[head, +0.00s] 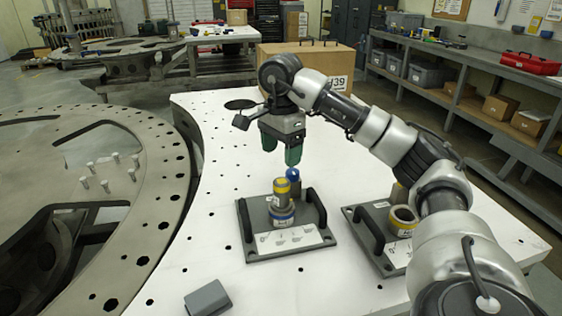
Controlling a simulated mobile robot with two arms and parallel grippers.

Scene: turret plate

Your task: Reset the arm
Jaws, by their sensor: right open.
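My right arm reaches in from the lower right across the white table (200,240). Its gripper (281,158) points down with green fingertips spread, above the middle tray. Nothing shows between the fingers. Just under the gripper is a small blue part (292,174). The grey tray (262,250) has two black handles and a white label. On it stands a stack with a yellow-banded ring (282,187) above a blue-banded ring (281,217). My left gripper is not in view.
A second grey tray (366,240) with a yellow-banded ring (402,222) sits partly behind my right arm. A grey block (208,299) lies at the front. A large perforated metal ring (150,240) borders the table on the left. A cardboard box (340,62) stands behind.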

